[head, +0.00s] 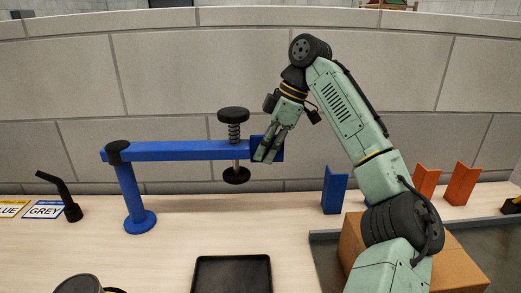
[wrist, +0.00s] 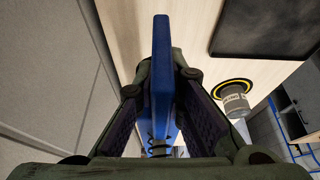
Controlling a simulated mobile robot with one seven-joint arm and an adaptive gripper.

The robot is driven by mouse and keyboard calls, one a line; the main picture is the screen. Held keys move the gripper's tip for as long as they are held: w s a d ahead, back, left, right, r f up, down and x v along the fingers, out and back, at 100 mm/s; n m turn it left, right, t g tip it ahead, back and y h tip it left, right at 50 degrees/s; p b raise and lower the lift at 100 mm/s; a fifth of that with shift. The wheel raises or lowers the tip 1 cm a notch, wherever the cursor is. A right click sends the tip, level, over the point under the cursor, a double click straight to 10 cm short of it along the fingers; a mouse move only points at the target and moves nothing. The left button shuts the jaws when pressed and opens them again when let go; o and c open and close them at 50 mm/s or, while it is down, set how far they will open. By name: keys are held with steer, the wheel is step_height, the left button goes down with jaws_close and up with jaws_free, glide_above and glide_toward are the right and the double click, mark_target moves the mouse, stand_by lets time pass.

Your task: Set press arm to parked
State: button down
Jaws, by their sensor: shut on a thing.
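The blue press arm (head: 180,151) is a long bar that reaches right from a black-capped pivot on a blue post (head: 132,200). A black-knobbed screw with a spring (head: 234,125) passes through the bar, with a round black foot below it, above the table. My gripper (head: 267,149) is shut on the bar's right end, at a blue end piece partly hidden by the fingers. In the wrist view the press arm (wrist: 162,70) runs between the two fingers of my gripper (wrist: 160,92). No parked mark is visible to me.
A black tray (head: 232,259) lies at the front. A blue bracket (head: 334,190) and orange brackets (head: 461,184) stand right, near a cardboard box (head: 455,265). Label cards (head: 44,210) and a black angled stand (head: 66,200) are left. The block wall (head: 180,75) is close behind.

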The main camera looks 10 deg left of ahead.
steer(key=shift+w+a+r, duration=0.1)
steer(key=shift+w+r, duration=0.1)
steer(key=shift+r, duration=0.05)
steer(key=c, duration=2.1)
jaws_free()
steer(key=shift+c, duration=0.2)
steer(key=o, duration=0.5)
steer(key=shift+f, duration=0.15)
steer(key=shift+c, duration=0.2)
steer(key=v, duration=1.2)
